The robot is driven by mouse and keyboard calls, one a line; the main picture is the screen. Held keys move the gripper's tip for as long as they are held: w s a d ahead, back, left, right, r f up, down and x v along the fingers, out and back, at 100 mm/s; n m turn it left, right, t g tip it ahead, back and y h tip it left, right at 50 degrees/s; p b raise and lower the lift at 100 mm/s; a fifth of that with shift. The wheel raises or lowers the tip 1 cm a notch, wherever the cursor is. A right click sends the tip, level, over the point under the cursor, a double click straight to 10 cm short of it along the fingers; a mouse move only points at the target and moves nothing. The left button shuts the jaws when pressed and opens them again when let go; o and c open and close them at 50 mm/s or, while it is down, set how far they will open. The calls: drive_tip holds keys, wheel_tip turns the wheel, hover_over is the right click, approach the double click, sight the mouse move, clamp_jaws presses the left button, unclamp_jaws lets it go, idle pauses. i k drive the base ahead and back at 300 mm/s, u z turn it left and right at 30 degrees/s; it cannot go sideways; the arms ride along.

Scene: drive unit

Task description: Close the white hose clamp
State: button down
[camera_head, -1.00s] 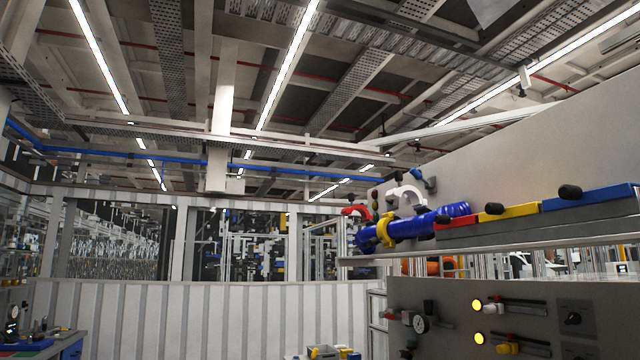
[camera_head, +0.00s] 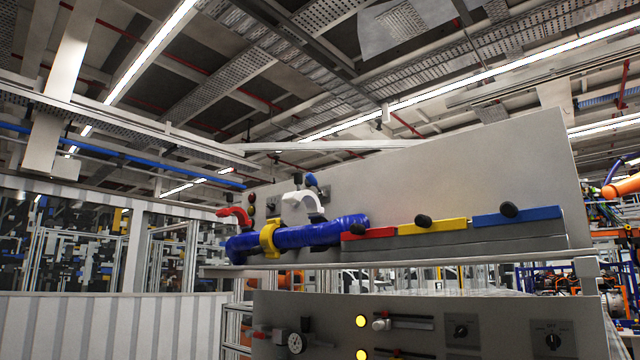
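The white hose clamp (camera_head: 301,206) stands at the blue hose (camera_head: 305,235) on the drive unit's upper shelf. Its curved white arm is raised above the hose, so it looks open. A yellow clamp (camera_head: 269,239) wraps around the hose to its left. A red clamp (camera_head: 236,215) at the hose's left end has its arm raised. My gripper is not in view.
Red (camera_head: 368,233), yellow (camera_head: 433,226) and blue (camera_head: 517,216) bars with black knobs lie right of the hose. A grey panel (camera_head: 450,180) stands behind. Below is a control panel (camera_head: 500,325) with yellow lamps, a gauge and knobs.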

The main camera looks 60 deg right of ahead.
sight(313, 207)
drive_tip(key=z, duration=0.7)
drive_tip(key=i, duration=0.8)
drive_tip(key=z, duration=0.85)
